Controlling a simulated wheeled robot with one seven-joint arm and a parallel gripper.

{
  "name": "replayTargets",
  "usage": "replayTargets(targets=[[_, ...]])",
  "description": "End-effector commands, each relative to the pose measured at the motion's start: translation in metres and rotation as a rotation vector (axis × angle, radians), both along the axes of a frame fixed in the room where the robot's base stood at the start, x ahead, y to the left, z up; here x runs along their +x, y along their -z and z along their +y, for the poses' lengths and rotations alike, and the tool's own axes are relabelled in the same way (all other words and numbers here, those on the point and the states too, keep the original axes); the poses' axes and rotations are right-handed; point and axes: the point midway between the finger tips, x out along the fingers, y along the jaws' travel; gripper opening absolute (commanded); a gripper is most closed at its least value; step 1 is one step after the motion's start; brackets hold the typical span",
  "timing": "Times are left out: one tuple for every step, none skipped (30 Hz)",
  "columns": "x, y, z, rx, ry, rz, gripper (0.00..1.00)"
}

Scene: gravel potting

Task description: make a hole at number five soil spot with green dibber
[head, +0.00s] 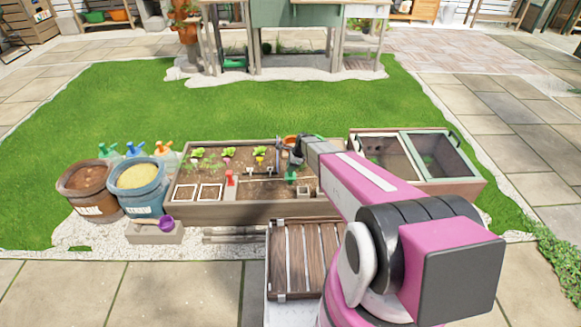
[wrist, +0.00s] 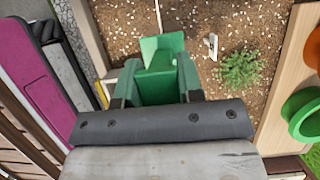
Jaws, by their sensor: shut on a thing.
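The green dibber also shows in the head view (head: 291,177), below my gripper (head: 297,155), at the right part of the planter bed (head: 240,209). I cannot tell whether its tip touches the soil. A small white marker (wrist: 212,46) stands in the soil near a green plant (wrist: 241,70). Its number is not legible, so I cannot tell which spot is number five.
A red tool (head: 230,179) stands at the bed's middle divider. Several seedlings grow along the back. A glass-lidded cold frame (head: 438,155) stands to the right. Two barrels (head: 140,183) and a purple scoop (head: 165,223) are at left. Green and orange pots (wrist: 303,112) lie near the bed's edge.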

Motion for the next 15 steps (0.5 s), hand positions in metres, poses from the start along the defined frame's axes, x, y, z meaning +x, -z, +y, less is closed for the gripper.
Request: replayTargets(targets=[[0.000,0.001,0.000,0.000,0.000,0.000,0.13],[0.000,0.002,0.000,0.000,0.000,0.000,0.13],[0.000,0.003,0.000,0.000,0.000,0.000,0.13],[0.000,0.004,0.000,0.000,0.000,0.000,0.13],[0.000,0.005,0.000,0.000,0.000,0.000,0.13],[0.000,0.006,0.000,0.000,0.000,0.000,0.13],[0.000,0.006,0.000,0.000,0.000,0.000,0.13],[0.000,0.007,0.000,0.000,0.000,0.000,0.13],[0.000,0.008,0.000,0.000,0.000,0.000,0.13],[0.000,0.009,0.000,0.000,0.000,0.000,0.13],[0.000,0.010,0.000,0.000,0.000,0.000,0.13],[0.000,0.011,0.000,0.000,0.000,0.000,0.13],[0.000,0.012,0.000,0.000,0.000,0.000,0.13],[0.000,0.013,0.000,0.000,0.000,0.000,0.13],[0.000,0.014,0.000,0.000,0.000,0.000,0.13]])
